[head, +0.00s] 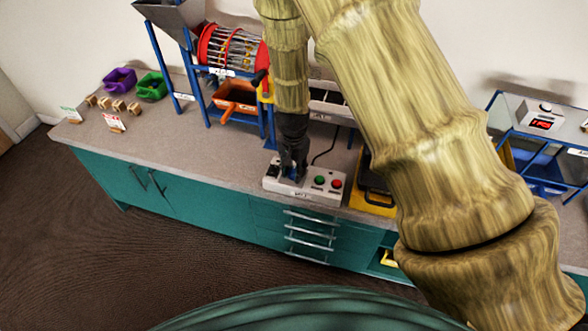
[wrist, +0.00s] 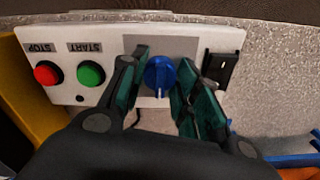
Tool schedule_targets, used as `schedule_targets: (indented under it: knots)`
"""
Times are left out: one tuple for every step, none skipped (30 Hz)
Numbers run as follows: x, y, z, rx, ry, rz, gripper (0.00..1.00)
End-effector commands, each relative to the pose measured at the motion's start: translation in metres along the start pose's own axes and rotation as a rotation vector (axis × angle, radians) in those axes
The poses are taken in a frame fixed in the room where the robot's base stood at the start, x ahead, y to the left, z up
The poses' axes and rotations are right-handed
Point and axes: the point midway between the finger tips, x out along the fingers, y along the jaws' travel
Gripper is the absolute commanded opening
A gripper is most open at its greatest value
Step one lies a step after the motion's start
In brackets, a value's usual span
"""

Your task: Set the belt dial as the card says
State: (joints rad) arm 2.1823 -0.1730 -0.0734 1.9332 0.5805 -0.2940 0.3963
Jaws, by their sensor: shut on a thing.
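The blue belt dial (wrist: 158,76) sits on a pale control box (wrist: 185,35) on the bench. The dial has a white pointer line, which runs roughly down the wrist picture. My gripper (head: 292,176) comes down over the left part of the box. In the wrist view its dark green fingers stand on both sides of the dial, shut on it. The box has a green START button (wrist: 91,73) and a red STOP button (wrist: 47,74). A small card with red print (head: 114,122) and one with green print (head: 71,114) stand at the bench's left end, too small to read.
A black switch (wrist: 219,68) sits beside the dial. A drum machine (head: 233,48) with blue legs and an orange bin (head: 235,97) stands behind the box. Purple (head: 119,80) and green (head: 151,86) bins and several small blocks are at left. A red-digit display (head: 541,124) is at right.

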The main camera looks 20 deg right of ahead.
Motion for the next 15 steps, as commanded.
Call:
schedule_targets:
  knots:
    - [-0.0006,-0.0006,-0.0012,0.0,0.002,-0.001,0.08]
    - [-0.0006,-0.0006,-0.0012,0.0,0.002,-0.001,0.08]
    - [-0.0006,-0.0006,-0.0012,0.0,0.002,-0.001,0.08]
    - [-0.0006,-0.0006,-0.0012,0.0,0.002,-0.001,0.35]
    - [-0.0006,-0.0006,-0.0012,0.0,0.002,-0.001,0.41]
    - [-0.0006,-0.0006,-0.0011,0.0,0.002,-0.001,0.48]
    - [-0.0005,-0.0006,-0.001,0.0,0.002,-0.001,0.53]
    - [-0.0005,-0.0005,-0.0009,-0.001,0.002,-0.001,0.54]
    - [-0.0004,-0.0005,-0.0008,-0.001,0.002,-0.001,0.54]
    - [-0.0004,-0.0005,-0.0007,-0.001,0.002,-0.001,0.54]
    - [-0.0004,-0.0005,-0.0006,-0.001,0.001,-0.001,0.54]
    - [-0.0003,-0.0005,-0.0005,-0.001,0.001,-0.001,0.54]
    - [-0.0003,-0.0005,-0.0004,-0.001,0.001,-0.001,0.54]
    - [-0.0003,-0.0005,-0.0004,-0.001,0.001,-0.001,0.54]
    - [-0.0003,-0.0005,-0.0003,-0.001,0.001,-0.001,0.54]
